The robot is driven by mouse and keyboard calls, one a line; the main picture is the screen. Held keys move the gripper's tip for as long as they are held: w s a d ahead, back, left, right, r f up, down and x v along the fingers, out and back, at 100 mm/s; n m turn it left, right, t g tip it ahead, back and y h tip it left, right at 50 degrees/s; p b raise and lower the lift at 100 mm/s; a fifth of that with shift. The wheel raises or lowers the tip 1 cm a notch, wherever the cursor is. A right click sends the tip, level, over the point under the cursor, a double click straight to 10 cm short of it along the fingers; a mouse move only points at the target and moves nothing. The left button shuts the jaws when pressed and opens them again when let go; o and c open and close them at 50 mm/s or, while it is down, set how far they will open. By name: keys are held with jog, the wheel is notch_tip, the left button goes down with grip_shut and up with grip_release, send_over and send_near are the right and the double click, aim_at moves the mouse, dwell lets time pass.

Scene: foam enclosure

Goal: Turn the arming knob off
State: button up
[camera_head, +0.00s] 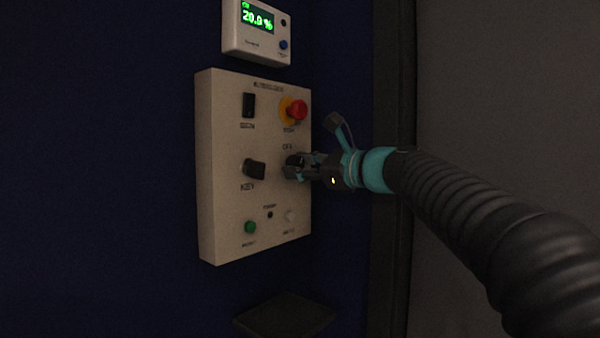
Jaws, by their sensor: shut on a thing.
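A cream control panel (222,205) is mounted on the dark blue wall. My gripper (293,167) reaches it from the right. Its fingers are shut on a dark knob on the right half of the panel, below a label that seems to read "OFF". The fingers cover most of this knob, so I cannot tell which way it points. A black key knob (254,169), marked "KEY", sits to the left of my gripper and apart from it.
A red button on a yellow base (298,110) is above my gripper. A black rocker switch (249,105) is at the upper left. Green (250,227) and white (291,216) buttons are below. A lit display box (256,50) hangs above, and a dark ledge (285,315) juts out beneath.

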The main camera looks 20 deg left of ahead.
jog(key=n+b, duration=0.2)
jog(key=n, duration=0.3)
jog(key=shift+r+n, duration=0.1)
jog(key=shift+n, duration=0.2)
dwell(0.4)
jog(key=o, duration=1.1)
jog(key=shift+o, duration=0.2)
jog(key=v, duration=1.2)
jog(key=shift+n, duration=0.3)
